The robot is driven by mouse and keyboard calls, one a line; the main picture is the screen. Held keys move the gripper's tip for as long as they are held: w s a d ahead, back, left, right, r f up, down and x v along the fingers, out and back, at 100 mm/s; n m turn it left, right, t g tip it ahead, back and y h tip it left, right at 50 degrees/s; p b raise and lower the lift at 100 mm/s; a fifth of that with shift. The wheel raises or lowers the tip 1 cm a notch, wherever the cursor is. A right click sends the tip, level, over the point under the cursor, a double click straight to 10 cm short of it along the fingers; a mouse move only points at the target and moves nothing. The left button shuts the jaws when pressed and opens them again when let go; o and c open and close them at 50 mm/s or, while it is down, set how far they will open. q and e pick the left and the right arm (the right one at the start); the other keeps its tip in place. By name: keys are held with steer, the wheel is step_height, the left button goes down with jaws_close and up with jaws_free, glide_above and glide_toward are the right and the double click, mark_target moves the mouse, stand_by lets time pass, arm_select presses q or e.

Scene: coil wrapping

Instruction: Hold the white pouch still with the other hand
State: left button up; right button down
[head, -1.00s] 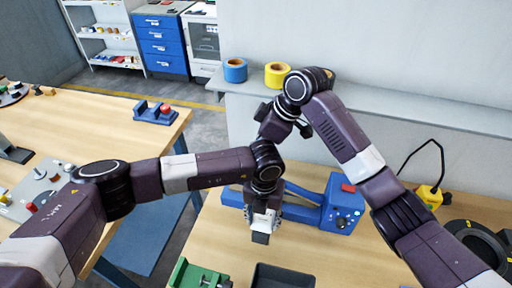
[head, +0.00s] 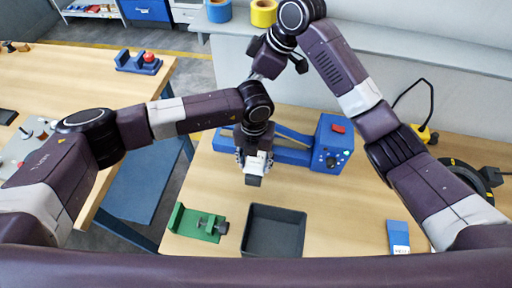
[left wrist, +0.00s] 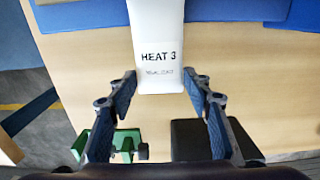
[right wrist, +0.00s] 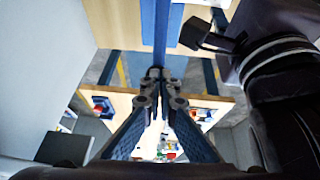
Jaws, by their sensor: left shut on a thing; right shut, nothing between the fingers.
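The white pouch, marked "HEAT 3", hangs between the fingers of my left gripper (left wrist: 159,84) in the left wrist view, where the pouch (left wrist: 158,25) fills the top middle. In the head view my left gripper (head: 256,152) is shut on the pouch (head: 257,163), in front of the blue sealer (head: 332,145) with its long blue arms. My right gripper (right wrist: 163,80) is shut and empty in the right wrist view. It is apart from the pouch, near the back wall; its fingertips are hard to make out in the head view.
A green clamp fixture (head: 197,222) and a dark grey tray (head: 274,231) stand at the bench front. A blue-and-white packet (head: 398,237) lies right of the tray. Blue (head: 218,10) and yellow (head: 263,12) tape rolls sit on the back ledge. Bare bench lies between tray and packet.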

arm_select(q)
steer(key=o, duration=1.2)
steer(key=shift+o, duration=0.2)
step_height(320, 180, up, 7)
steer(key=shift+r, duration=0.2)
